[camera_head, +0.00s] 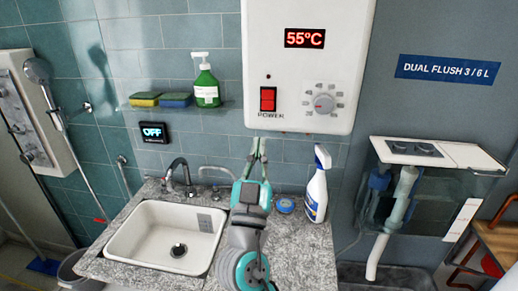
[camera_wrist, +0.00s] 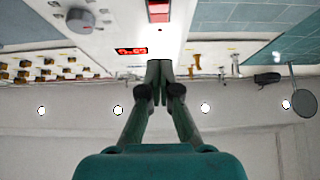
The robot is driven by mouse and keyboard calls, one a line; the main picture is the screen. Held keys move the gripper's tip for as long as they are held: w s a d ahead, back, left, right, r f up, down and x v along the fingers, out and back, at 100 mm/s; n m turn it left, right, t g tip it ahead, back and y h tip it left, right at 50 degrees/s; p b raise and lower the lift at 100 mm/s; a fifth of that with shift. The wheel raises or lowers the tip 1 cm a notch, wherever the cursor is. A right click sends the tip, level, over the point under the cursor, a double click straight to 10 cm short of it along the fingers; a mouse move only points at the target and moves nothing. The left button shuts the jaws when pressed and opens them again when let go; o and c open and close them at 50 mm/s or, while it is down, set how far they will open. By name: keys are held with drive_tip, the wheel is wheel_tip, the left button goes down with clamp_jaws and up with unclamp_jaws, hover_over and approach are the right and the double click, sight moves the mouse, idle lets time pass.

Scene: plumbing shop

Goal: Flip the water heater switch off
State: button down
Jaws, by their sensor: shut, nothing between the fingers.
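The white water heater (camera_head: 354,45) hangs on the wall, its display (camera_head: 304,38) reading 55°C. Its red power switch (camera_head: 267,99) sits at the lower left of the front panel, above the word POWER. The switch also shows at the top edge of the wrist view (camera_wrist: 158,11), partly cut off. My gripper (camera_head: 261,142) is shut and empty. In the head view its fingertips appear just below the heater's bottom edge, under the switch. In the wrist view the closed fingertips (camera_wrist: 160,64) point toward the heater, apart from the switch in the picture.
A grey dial (camera_head: 324,103) is right of the switch. A spray bottle (camera_head: 317,186) stands on the granite counter (camera_head: 290,255), right of my arm, near a small blue round item (camera_head: 285,206). A sink (camera_head: 165,237) is left. A shelf holds a green soap bottle (camera_head: 206,84).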

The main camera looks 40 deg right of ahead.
sight(267, 102)
drive_tip(key=x, duration=0.3)
drive_tip(key=f+x, duration=0.1)
drive_tip(key=x, duration=0.2)
drive_tip(key=d+x, duration=0.1)
drive_tip(key=x, duration=0.2)
drive_tip(key=shift+w+f, duration=0.2)
drive_tip(key=shift+w, duration=0.15)
drive_tip(key=shift+w+d+f, duration=0.1)
drive_tip(key=shift+w+d, duration=0.35)
drive_tip(key=shift+d, duration=0.15)
